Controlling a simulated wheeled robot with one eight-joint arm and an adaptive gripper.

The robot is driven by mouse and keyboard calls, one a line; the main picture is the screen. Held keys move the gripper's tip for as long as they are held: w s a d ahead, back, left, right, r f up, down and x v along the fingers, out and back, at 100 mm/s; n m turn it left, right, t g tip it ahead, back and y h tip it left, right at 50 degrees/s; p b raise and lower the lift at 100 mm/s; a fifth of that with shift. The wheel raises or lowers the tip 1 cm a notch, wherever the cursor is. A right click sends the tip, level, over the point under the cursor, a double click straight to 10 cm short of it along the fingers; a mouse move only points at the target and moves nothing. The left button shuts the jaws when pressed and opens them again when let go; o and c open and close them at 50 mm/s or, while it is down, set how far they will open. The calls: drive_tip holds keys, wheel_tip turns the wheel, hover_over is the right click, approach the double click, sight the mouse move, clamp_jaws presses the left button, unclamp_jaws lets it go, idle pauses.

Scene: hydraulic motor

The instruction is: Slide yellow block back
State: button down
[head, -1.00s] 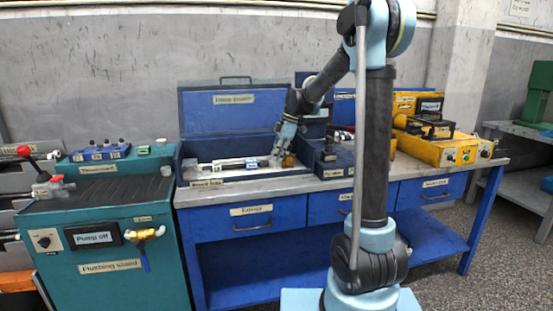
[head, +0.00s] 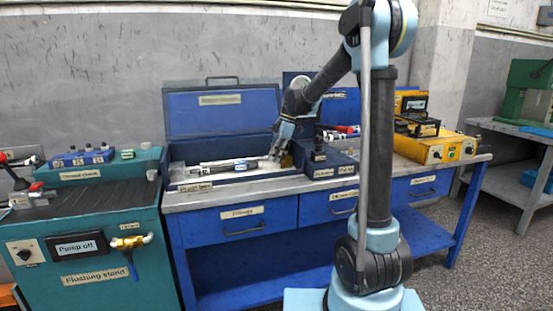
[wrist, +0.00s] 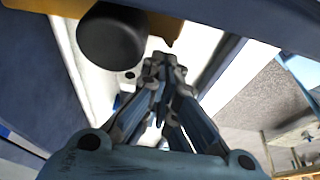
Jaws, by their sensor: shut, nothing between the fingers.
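The yellow block (head: 287,160) shows as a small patch beside my gripper at the right end of the open blue box's pale floor. In the wrist view it is a yellow part (wrist: 170,27) at the top edge, partly hidden by a round black knob (wrist: 111,36) in front of it. My gripper (head: 274,156) points down into the box. In the wrist view my gripper (wrist: 164,66) has its fingertips together and empty, just below the yellow part and right of the knob. I cannot tell whether they touch.
The blue box (head: 240,181) stands on the workbench, its lid (head: 220,113) raised behind. A rod-like part (head: 215,168) lies inside, left of my gripper. A blue compartment (head: 331,159) adjoins on the right, then a yellow unit (head: 437,150). A teal flushing stand (head: 90,225) is at left.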

drive_tip(key=a, duration=0.1)
drive_tip(key=s+a, duration=0.1)
drive_tip(key=shift+a+r, duration=0.25)
drive_tip(key=shift+a, duration=0.1)
drive_tip(key=v, duration=0.9)
drive_tip(key=s+d+m, duration=0.5)
drive_tip(key=s+d, duration=0.3)
drive_tip(key=s+d+f+m+t+h, duration=0.1)
drive_tip(key=s+d+f+m, duration=0.4)
drive_tip(key=s, duration=0.4)
drive_tip(key=s+d+f+m+t+h, duration=0.1)
drive_tip(key=s+d+f+m, duration=0.5)
drive_tip(key=s+f, duration=0.2)
drive_tip(key=s+d+f+m+t+h, duration=0.1)
drive_tip(key=s+d+f+m, duration=0.4)
drive_tip(key=s+f, duration=0.2)
drive_tip(key=s, duration=0.2)
drive_tip(key=shift+s+d+m+h, duration=0.3)
drive_tip(key=shift+s, duration=0.1)
drive_tip(key=shift+w+f, duration=0.25)
drive_tip(key=shift+w, duration=0.2)
